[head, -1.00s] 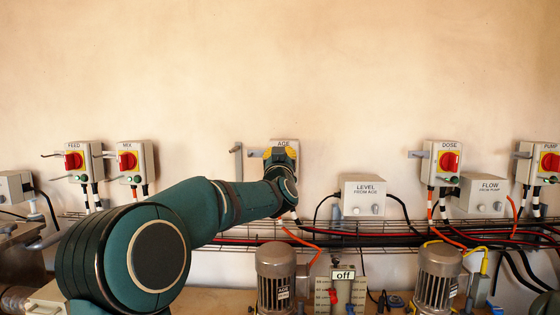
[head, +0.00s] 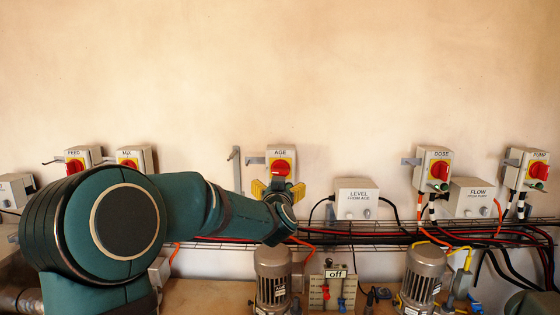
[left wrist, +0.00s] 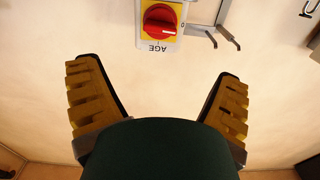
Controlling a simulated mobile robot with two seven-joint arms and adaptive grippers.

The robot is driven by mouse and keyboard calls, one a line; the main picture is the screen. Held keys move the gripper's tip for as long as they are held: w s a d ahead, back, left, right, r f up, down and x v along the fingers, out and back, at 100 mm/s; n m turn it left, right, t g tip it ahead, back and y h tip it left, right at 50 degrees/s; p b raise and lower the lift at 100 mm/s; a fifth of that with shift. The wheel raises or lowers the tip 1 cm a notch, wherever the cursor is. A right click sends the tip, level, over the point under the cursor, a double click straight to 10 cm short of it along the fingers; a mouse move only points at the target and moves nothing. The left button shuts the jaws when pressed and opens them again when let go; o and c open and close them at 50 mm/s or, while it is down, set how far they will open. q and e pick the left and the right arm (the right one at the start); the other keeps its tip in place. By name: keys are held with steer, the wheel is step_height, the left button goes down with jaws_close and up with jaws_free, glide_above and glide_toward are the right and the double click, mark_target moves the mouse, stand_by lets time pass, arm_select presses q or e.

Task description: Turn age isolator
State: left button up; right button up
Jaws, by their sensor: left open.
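The AGE isolator (head: 281,166) is a grey wall box with a red rotary handle on a yellow plate. It shows upside down at the top of the left wrist view (left wrist: 160,20). Its handle appears to lie roughly crosswise there; I cannot read its setting for certain. My left gripper (head: 278,190) is open and empty, with its yellow-padded fingers just below and in front of the handle. In the left wrist view the gripper (left wrist: 157,95) has its fingers wide apart, clear of the isolator. My right gripper is not in view.
A grey bracket (head: 235,168) is left of the AGE box. The LEVEL box (head: 357,203) is at its lower right. DOSE (head: 433,168) and PUMP (head: 526,169) isolators are further right. A cable tray (head: 370,231) runs below. The wall above is clear.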

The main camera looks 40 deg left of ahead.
mark_target(280, 173)
arm_select(q)
steer(key=p+x, duration=0.1)
steer(key=x, duration=1.2)
steer(key=shift+w+a+f, duration=0.1)
steer(key=shift+w+a, duration=0.1)
steer(key=shift+w, duration=0.05)
steer(key=c, duration=1.2)
